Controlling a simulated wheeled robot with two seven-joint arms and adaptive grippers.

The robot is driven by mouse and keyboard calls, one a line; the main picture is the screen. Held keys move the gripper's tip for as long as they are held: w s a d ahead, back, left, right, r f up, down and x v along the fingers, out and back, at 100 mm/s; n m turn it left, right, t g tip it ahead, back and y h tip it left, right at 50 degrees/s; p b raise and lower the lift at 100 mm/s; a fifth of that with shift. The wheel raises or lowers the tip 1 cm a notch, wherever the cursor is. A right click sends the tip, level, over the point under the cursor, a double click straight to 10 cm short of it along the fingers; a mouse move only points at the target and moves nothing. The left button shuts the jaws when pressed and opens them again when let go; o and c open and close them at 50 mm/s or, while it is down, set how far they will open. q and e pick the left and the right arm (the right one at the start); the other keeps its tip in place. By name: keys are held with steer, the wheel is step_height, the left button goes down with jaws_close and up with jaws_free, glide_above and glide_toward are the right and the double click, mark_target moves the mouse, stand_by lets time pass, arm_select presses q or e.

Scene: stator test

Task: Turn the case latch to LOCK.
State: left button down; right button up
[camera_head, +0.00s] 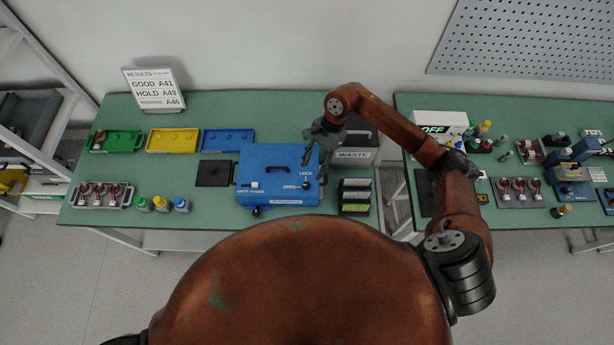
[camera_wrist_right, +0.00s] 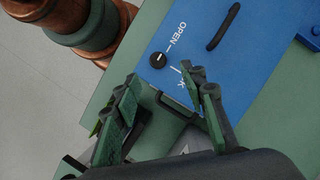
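The blue case (camera_head: 262,160) lies on the left green table, with a dark handle on top. Its round black latch knob (camera_head: 306,185) sits near the right front corner, between the printed words OPEN and LOCK. In the right wrist view the knob (camera_wrist_right: 158,60) shows a small white mark that seems to face the OPEN side. My right gripper (camera_head: 312,148) is over the case's right edge, apart from the knob. In the wrist view its fingers (camera_wrist_right: 162,78) are spread and empty, and one partly covers the word LOCK. My left gripper is not in view.
Green, yellow and blue trays (camera_head: 227,139) lie at the back left. A black mat (camera_head: 213,173) lies left of the case. A gap separates the two tables.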

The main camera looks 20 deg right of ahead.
mark_target(307, 185)
steer(key=p+x, duration=0.2)
steer(key=x, duration=0.5)
steer(key=shift+s+f, duration=0.15)
steer(key=shift+s, duration=0.05)
steer(key=shift+c, duration=0.4)
steer(key=shift+c, duration=0.9)
jaws_close()
